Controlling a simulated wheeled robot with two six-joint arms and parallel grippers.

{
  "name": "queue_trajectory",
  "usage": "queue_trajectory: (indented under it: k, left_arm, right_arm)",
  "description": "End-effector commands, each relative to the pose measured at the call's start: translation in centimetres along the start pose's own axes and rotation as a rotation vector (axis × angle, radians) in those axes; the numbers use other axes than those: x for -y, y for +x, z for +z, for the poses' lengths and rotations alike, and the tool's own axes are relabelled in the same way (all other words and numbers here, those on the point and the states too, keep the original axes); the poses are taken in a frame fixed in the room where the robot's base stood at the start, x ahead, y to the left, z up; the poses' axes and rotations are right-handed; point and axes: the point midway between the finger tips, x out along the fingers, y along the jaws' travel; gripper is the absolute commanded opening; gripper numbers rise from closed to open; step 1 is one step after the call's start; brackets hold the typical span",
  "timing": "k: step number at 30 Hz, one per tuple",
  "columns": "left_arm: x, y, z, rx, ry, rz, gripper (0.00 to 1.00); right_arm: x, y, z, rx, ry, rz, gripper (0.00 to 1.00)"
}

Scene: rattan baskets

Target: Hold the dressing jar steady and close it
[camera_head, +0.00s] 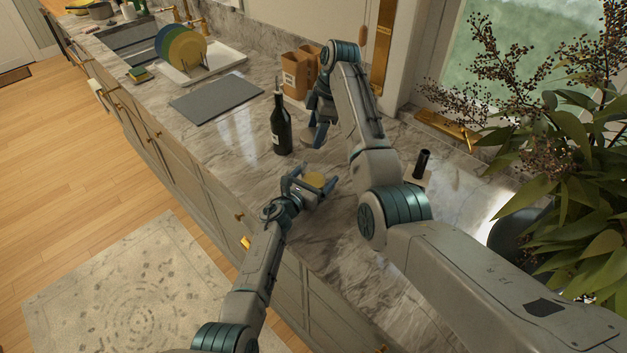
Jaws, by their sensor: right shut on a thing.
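The dressing jar (316,180) shows as a small round thing with a yellowish top, on the marble counter near its front edge. My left gripper (312,186) has a finger on either side of the jar; I cannot tell whether the fingers press on it. My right gripper (314,138) points down beyond the jar, to the right of the dark bottle. It is shut on a small pale thing (307,141), which looks like the lid and is mostly hidden by the fingers. The lid is apart from the jar.
A dark bottle (281,124) stands close left of my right gripper. Brown canisters (296,74) are behind it. A grey board (216,99) and a rack of plates (186,49) lie farther left. A leafy plant (570,215) fills the right side.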

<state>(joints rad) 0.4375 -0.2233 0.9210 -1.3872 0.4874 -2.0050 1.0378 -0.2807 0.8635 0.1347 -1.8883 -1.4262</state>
Motion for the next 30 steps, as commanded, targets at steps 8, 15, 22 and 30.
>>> queue_trajectory:
  k: [8,15,22,30]
  left_arm:
    - [0.0,0.2,0.0,0.0,0.001,0.0,0.9]
    - [0.0,0.2,0.0,0.0,0.001,0.0,0.56]
    - [0.0,0.2,0.0,0.0,0.001,0.0,0.23]
    - [0.0,0.2,0.0,0.0,0.001,0.0,0.23]
  right_arm:
    - [0.0,0.0,0.0,0.0,0.0,0.0,0.42]
    - [0.0,0.0,0.0,0.0,0.0,0.0,0.42]
    - [0.0,0.1,0.0,0.0,0.0,0.0,0.42]
    - [0.1,2.9,0.8,0.0,0.002,-0.002,0.42]
